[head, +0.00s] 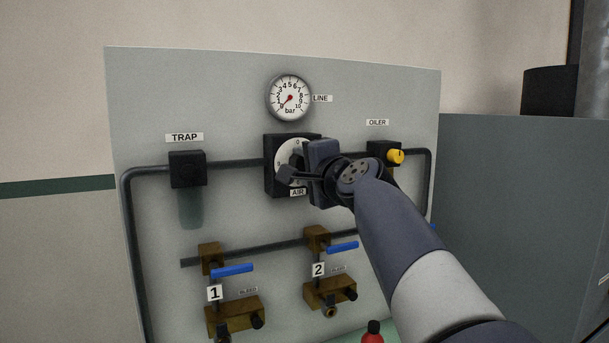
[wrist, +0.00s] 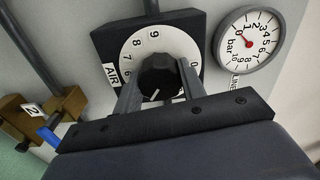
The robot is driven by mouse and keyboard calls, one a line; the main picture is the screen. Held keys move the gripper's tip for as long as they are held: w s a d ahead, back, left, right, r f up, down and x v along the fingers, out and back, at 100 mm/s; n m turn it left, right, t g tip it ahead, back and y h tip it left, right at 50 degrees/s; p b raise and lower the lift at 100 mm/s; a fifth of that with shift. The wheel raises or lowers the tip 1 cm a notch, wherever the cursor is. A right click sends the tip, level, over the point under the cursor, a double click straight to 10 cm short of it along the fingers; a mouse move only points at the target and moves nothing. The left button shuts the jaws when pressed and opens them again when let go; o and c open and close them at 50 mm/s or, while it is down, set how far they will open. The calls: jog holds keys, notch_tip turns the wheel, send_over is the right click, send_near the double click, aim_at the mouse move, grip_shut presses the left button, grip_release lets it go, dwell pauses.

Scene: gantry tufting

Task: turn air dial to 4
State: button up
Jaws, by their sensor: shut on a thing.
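The air dial (wrist: 158,36) is a black box with a white numbered face, labelled AIR. In the wrist view 6, 7, 8, 9 and 0 are readable; the numbers on the near side are hidden by my gripper. My gripper (wrist: 158,88) is shut on the dial's black knob (wrist: 158,72), one finger on each side. A white mark on the knob points to the lower left of the wrist view; which number it meets is hidden. In the head view my gripper (head: 300,172) covers much of the air dial (head: 270,160).
A round line gauge (head: 289,97) above the dial has its red needle near 0. The trap (head: 187,170) is left, the oiler with a yellow knob (head: 396,156) right. Blue-handled valves 1 (head: 232,270) and 2 (head: 342,246) sit below.

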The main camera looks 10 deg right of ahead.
jog(key=shift+f+n, duration=0.1)
jog(key=shift+n, duration=0.5)
jog(key=shift+b, duration=0.35)
jog(key=o, duration=1)
jog(key=shift+c, duration=0.2)
jog(key=s+d+b, duration=0.2)
jog(key=s, duration=0.8)
jog(key=shift+s, duration=0.3)
jog(key=shift+w, duration=0.1)
